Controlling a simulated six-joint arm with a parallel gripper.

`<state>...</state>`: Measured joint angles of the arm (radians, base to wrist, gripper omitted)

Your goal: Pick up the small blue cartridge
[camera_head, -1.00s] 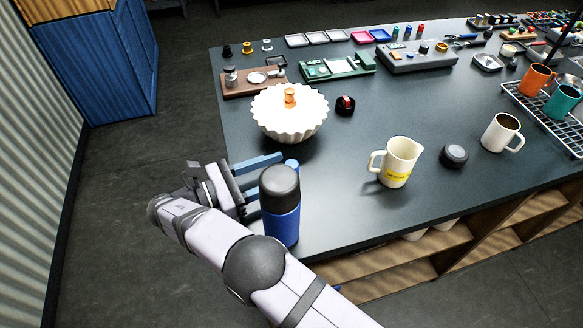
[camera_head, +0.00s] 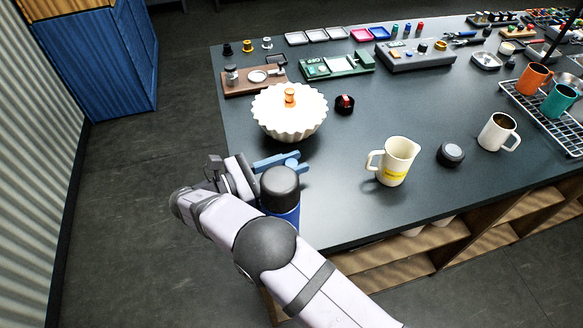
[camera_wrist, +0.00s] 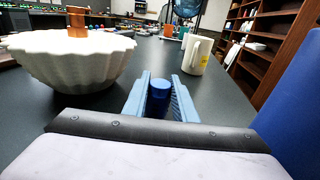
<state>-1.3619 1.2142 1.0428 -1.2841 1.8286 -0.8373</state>
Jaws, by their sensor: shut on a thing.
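The small blue cartridge (camera_wrist: 159,97) is a short blue cylinder standing between my two blue fingers in the wrist view. In the head view only its top (camera_head: 292,162) shows, near the left end of the dark bench. My gripper (camera_head: 289,164) reaches in low from the left and is shut on the cartridge, with the fingers on either side of it. The cartridge's lower part is hidden, so I cannot tell whether it touches the bench.
A dark-capped blue flask (camera_head: 279,188) stands close in front of my gripper. A white fluted bowl (camera_head: 289,112) with a copper piece is just behind. A cream pitcher (camera_head: 395,160) and a dark puck (camera_head: 451,154) stand to the right.

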